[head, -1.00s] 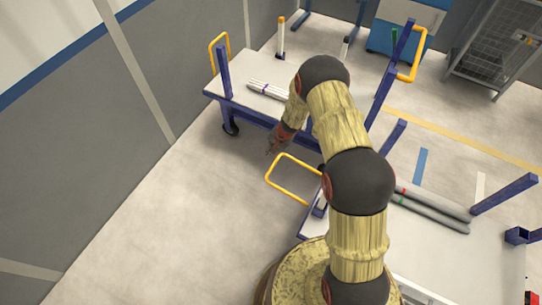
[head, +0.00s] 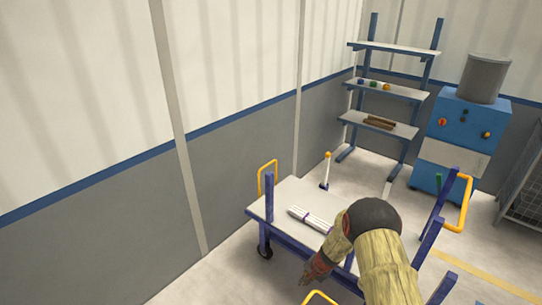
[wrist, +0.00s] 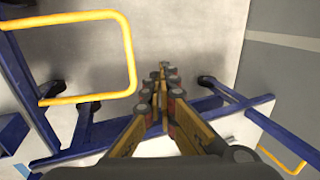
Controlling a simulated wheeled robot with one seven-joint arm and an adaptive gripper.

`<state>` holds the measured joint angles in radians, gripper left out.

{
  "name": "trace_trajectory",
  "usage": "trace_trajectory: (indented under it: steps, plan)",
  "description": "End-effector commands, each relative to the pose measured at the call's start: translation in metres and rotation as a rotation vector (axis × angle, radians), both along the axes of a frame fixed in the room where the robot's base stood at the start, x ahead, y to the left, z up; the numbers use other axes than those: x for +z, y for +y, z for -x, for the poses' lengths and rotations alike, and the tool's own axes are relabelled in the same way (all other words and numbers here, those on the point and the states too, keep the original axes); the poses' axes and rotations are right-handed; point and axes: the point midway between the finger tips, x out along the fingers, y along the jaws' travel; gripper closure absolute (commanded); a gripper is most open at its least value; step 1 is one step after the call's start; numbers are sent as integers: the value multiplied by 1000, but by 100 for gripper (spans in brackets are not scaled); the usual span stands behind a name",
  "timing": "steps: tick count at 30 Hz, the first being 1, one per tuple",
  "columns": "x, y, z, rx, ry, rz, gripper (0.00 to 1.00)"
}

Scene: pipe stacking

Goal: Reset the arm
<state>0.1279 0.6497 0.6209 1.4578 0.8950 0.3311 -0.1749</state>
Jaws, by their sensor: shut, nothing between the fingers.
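My gripper (head: 307,279) hangs at the lower middle of the head view, beside the near edge of the far cart (head: 275,232). In the wrist view my gripper (wrist: 162,72) is shut and empty, its fingertips together over the floor. My arm, in a tan cover with dark joints, bends down to it from the lower right of the head view. White pipes (head: 311,218) lie bundled on the far cart's top, apart from the gripper.
A yellow handle (head: 318,296) stands close to my gripper; a yellow handle (wrist: 130,55) also shows in the wrist view. Blue posts (head: 432,240) rise right of the arm. A shelf rack (head: 385,90) and a blue machine (head: 458,135) stand behind. Floor lies open left of the gripper.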

Motion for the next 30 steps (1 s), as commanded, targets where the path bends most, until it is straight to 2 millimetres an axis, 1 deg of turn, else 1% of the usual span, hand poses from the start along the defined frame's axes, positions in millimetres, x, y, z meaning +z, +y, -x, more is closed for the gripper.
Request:
trace_trajectory:
  steps: [2,5,7,8,10,12,17,20,21,23,24,26,27,30]
  plan:
    - [0,6,7,13,21,-20,100]
    - [-6,14,31,47,75,-39,100]
    - [-9,19,54,80,120,-53,100]
    - [-8,21,64,98,139,-58,100]
    - [7,26,85,144,178,-69,100]
    - [30,29,101,194,200,-72,100]
    - [84,33,127,290,222,-63,100]
    - [124,33,143,351,223,-46,100]
    - [142,33,150,376,222,-36,100]
    - [170,32,162,416,217,-17,100]
    - [188,31,171,442,213,-3,100]
    - [214,30,184,477,204,19,100]
    - [231,29,193,500,198,36,100]
    - [270,26,216,550,176,81,100]
